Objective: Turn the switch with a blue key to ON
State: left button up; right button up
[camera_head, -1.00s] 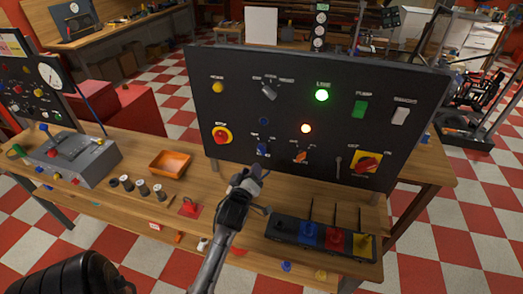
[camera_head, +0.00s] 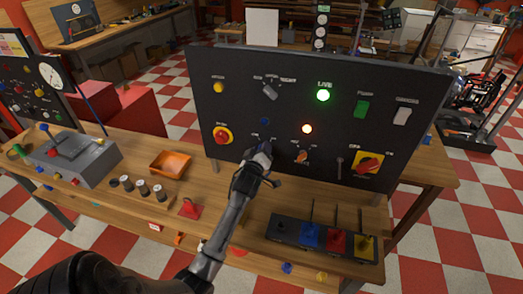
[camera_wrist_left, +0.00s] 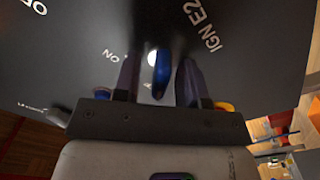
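The blue key (camera_wrist_left: 161,72) sits in its switch on the black panel (camera_head: 230,70). In the left wrist view it stands between the two fingers of my left gripper (camera_wrist_left: 158,80), with a gap on each side. The gripper is open, and its fingers reach the panel close around the key. An "ON" label (camera_wrist_left: 110,55) is printed beside the key. In the head view my left gripper (camera_head: 262,152) is at the lower middle of the panel and hides most of the key. My right gripper is not in view.
Right of the gripper are an orange switch (camera_head: 301,156) and a red rotary switch on yellow (camera_head: 368,166). A red button on yellow (camera_head: 222,134) is to the left. A lever box (camera_head: 322,239) stands on the bench below the panel.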

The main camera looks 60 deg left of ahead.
pick_arm(q)
jog(key=shift+c, duration=0.2)
grip_shut()
